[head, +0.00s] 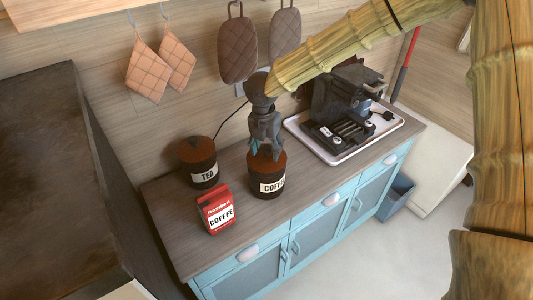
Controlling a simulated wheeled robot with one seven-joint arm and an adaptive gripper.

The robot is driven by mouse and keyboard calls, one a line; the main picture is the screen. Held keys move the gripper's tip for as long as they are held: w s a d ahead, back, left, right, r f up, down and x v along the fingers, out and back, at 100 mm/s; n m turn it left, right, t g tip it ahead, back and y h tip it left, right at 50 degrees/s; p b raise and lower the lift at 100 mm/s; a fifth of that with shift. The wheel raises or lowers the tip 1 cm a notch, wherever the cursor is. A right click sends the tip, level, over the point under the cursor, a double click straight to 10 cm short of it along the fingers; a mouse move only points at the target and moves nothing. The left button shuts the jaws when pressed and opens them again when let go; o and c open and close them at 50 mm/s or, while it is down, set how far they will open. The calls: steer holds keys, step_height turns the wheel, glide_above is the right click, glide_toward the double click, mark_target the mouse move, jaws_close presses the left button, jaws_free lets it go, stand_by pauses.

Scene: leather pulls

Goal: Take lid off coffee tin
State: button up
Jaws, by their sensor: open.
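The coffee tin (267,189) is a dark round canister with a white label, upright on the wooden counter. Its brown lid (267,163) is on top of it. My gripper (266,152) points down right over the lid, with its fingers apart around the middle of the lid's top. The knob of the lid is hidden by the fingers. I cannot tell whether the fingers touch the lid.
A tea tin (199,174) stands left of the coffee tin, and a red coffee packet (217,212) stands in front of it. A coffee machine (345,105) sits on a white tray (340,158) at the right. The counter's front left (196,255) is clear.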

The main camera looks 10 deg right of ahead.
steer(key=shift+d+f, duration=0.1)
steer(key=shift+f, duration=0.2)
steer(key=c, duration=1.1)
steer(key=shift+r, duration=0.1)
